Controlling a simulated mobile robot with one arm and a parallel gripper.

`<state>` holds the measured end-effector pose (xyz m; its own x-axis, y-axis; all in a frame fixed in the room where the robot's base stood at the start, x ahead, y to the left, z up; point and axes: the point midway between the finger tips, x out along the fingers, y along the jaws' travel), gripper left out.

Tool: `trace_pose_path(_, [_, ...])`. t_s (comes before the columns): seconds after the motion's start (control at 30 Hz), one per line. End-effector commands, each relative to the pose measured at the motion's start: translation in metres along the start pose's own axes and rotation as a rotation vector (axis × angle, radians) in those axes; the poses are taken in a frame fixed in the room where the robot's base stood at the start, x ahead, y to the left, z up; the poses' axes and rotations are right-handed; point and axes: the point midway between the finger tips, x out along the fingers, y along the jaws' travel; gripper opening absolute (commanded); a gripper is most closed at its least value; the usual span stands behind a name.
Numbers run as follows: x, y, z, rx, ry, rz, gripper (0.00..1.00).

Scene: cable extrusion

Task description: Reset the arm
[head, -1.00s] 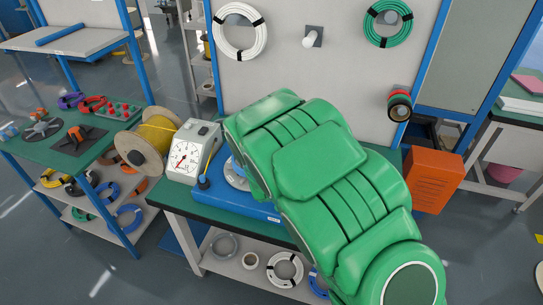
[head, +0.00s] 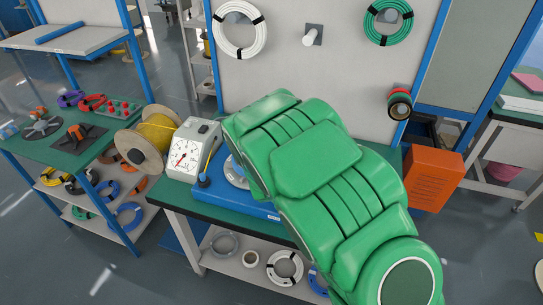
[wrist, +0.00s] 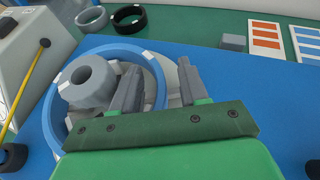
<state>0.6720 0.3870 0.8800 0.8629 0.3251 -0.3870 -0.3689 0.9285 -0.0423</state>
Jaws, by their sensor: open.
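I cannot tell whether the fingers touch the coil. In the head view my green arm covers the gripper and most of the workbench (head: 180,199). The blue base plate (head: 245,204) shows there in part, beside the dial gauge (head: 190,155).
A spool of yellow cable (head: 155,135) stands left of the gauge. An orange box (head: 432,178) is right of my arm. A panel behind holds a white coil (head: 240,30) and a green coil (head: 388,22). A side table (head: 60,160) stands at the left.

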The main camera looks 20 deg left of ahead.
Motion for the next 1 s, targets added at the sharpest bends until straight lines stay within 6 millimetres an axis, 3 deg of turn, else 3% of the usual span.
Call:
trace_pose_path(0.17, [-0.002, 0.000, 0.004, 0.000, -0.001, 0.000, 0.44])
trace_pose_path(1.0, [-0.026, -0.003, 0.063, 0.001, -0.004, 0.000, 0.44])
